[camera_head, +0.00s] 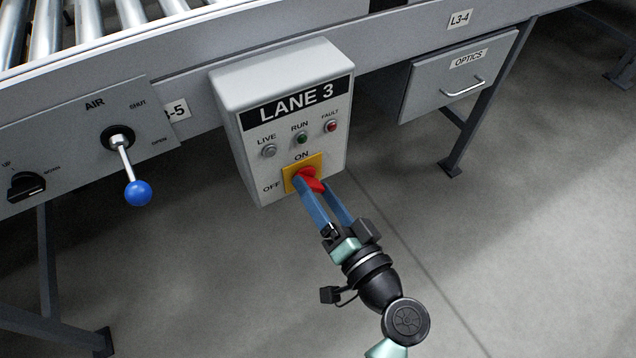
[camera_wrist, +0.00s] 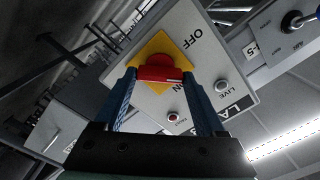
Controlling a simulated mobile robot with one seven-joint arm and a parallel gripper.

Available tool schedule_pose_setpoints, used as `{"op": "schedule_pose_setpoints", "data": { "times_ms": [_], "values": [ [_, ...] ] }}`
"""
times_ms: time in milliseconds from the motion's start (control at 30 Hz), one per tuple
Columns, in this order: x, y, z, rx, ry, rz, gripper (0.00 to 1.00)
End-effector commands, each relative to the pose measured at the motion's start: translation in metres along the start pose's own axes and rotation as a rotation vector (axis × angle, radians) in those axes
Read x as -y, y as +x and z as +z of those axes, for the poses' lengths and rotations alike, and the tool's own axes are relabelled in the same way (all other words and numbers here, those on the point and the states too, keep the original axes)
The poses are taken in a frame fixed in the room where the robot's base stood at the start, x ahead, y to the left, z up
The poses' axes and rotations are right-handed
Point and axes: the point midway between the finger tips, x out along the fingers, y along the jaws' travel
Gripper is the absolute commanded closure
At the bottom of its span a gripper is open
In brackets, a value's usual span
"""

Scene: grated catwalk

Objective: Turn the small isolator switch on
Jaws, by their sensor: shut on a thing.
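The small isolator switch is a red handle (camera_head: 309,180) on a yellow square plate (camera_head: 289,180), low on the grey LANE 3 box (camera_head: 240,140). ON is printed above the plate and OFF to its left. My gripper (camera_head: 325,193) is shut on the red handle, with one blue finger on each side. In the wrist view, the red handle (camera_wrist: 160,74) spans between the fingertips of my gripper (camera_wrist: 164,82). The handle looks slanted, lying between the ON and OFF directions. The fingers cover part of it.
The AIR lever with a blue ball (camera_head: 138,193) and a black rotary knob (camera_head: 27,186) are on a panel to the left. LIVE (camera_head: 268,151), RUN (camera_head: 302,138) and FAULT (camera_head: 331,126) lamps sit above the switch. An OPTICS drawer (camera_head: 440,85) hangs at right. Floor in front is clear.

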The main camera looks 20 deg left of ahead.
Motion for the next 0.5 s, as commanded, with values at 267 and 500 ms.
{"op": "schedule_pose_setpoints", "data": {
  "times_ms": [267, 500],
  "values": [
    [0.0017, -0.0007, -0.0013, 0.002, 0.268, 0.002, 0.83],
    [0.0011, -0.0008, -0.001, 0.001, 0.476, 0.002, 0.83]
  ]
}}
